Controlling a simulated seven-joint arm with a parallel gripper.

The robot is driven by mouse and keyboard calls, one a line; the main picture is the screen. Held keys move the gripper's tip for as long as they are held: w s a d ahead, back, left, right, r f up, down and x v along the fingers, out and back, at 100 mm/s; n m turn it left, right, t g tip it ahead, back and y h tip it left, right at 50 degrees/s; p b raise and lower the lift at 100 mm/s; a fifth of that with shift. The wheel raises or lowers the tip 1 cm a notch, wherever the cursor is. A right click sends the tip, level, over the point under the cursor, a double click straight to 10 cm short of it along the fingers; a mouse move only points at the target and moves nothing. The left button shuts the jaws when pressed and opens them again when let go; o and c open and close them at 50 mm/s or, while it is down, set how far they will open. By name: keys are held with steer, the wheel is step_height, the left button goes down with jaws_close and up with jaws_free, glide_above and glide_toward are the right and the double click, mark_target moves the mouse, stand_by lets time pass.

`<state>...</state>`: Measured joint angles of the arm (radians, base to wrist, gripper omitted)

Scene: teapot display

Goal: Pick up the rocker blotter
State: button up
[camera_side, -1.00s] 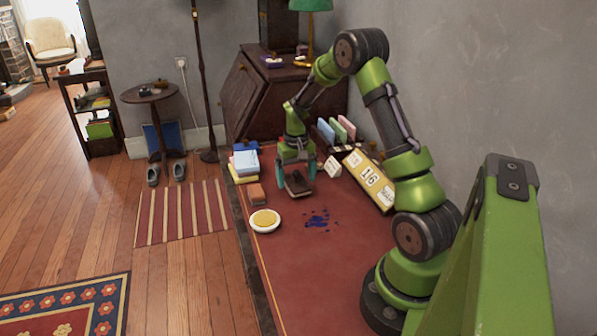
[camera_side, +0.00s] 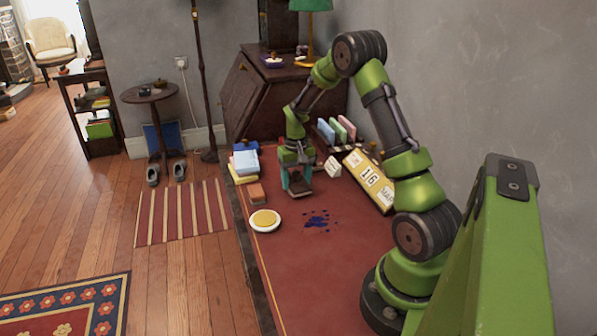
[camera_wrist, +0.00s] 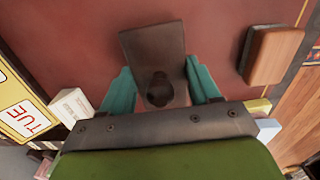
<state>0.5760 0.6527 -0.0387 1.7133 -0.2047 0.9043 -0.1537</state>
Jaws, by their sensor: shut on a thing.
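The rocker blotter (camera_side: 300,188) is a dark brown block with a dark round knob on top. It is at the far part of the red desk top, below my gripper (camera_side: 297,182). In the wrist view the blotter (camera_wrist: 152,48) extends out between the teal fingers of my gripper (camera_wrist: 163,85). The fingers are shut on it, one on each side near the knob. I cannot tell whether its underside touches the desk.
A brown block (camera_side: 256,193) and stacked books (camera_side: 244,163) are left of my gripper. A calendar (camera_side: 369,179) and a small white card block (camera_side: 333,167) stand right. A white dish (camera_side: 265,220) and blue ink stains (camera_side: 318,220) are nearer. The front desk surface (camera_side: 330,275) is clear.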

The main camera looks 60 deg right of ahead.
steer(key=shift+r, duration=0.1)
steer(key=shift+r, duration=0.55)
step_height(320, 180, up, 2)
steer(key=shift+r, duration=0.2)
steer(key=s+a, duration=0.3)
steer(key=s, duration=0.1)
steer(key=s+a+r, duration=0.1)
steer(key=s+a, duration=0.2)
steer(key=s, duration=0.1)
steer(key=s+a, duration=0.3)
steer(key=s, duration=0.2)
steer(key=shift+s+a+r, duration=0.1)
steer(key=shift+r, duration=0.05)
steer(key=o, duration=0.7)
steer(key=c, duration=0.4)
steer(key=shift+w+a+f, duration=0.25)
steer(key=shift+w+f, duration=0.2)
steer(key=shift+f, duration=0.25)
steer(key=shift+w+a+f, duration=0.2)
steer(key=shift+w+f, duration=0.2)
steer(key=shift+f, duration=0.3)
steer(key=shift+w+a+f, duration=0.25)
steer(key=shift+w+f, duration=0.2)
steer(key=shift+f, duration=0.25)
steer(key=shift+c, duration=0.2)
